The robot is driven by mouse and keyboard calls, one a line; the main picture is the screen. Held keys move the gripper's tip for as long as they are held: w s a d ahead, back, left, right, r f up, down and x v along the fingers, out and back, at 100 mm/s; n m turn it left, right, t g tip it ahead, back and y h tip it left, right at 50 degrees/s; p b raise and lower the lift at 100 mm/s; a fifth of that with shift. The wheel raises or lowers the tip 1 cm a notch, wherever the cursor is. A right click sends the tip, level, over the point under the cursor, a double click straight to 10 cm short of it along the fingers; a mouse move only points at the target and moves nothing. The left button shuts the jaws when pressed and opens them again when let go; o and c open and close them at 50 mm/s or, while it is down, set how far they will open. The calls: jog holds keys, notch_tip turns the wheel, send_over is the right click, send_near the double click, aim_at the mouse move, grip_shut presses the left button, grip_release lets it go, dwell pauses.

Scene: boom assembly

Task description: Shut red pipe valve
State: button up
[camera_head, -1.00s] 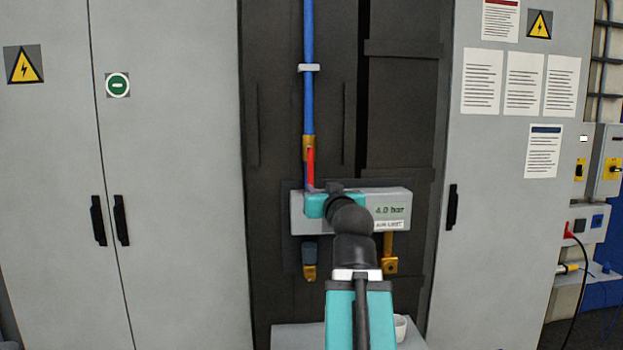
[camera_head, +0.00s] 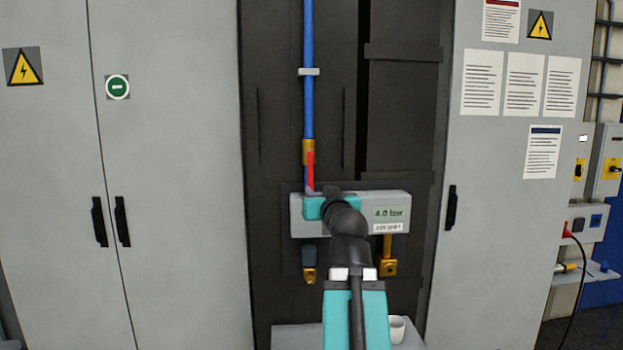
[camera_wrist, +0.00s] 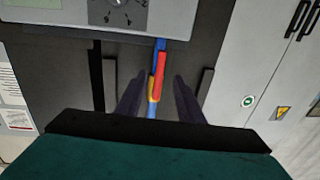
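The red pipe valve has a red lever (camera_head: 310,171) lying along the vertical blue pipe (camera_head: 308,105), below a brass body (camera_head: 308,151). In the wrist view, which is upside down, the red lever (camera_wrist: 159,68) points nearly along the pipe, with the brass part (camera_wrist: 154,87) beside it. My gripper (camera_wrist: 159,82) is open, one dark finger on each side of the pipe and lever. No contact shows, and the depth between fingertips and lever is hard to tell. In the head view my arm and wrist hide the fingers.
A grey box (camera_head: 398,201) reading 4.0 bar sits below the valve, behind my wrist. Brass fittings (camera_head: 387,264) hang under it. Grey cabinet doors (camera_head: 180,200) flank the dark panel. A white cup (camera_head: 397,328) stands on a grey surface at the bottom.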

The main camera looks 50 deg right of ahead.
aim_at(312, 183)
jog(key=shift+p+x, duration=1.7)
jog(key=shift+x, duration=4.05)
jog(key=shift+c, duration=0.3)
grip_shut()
jog(key=shift+s+d, duration=0.1)
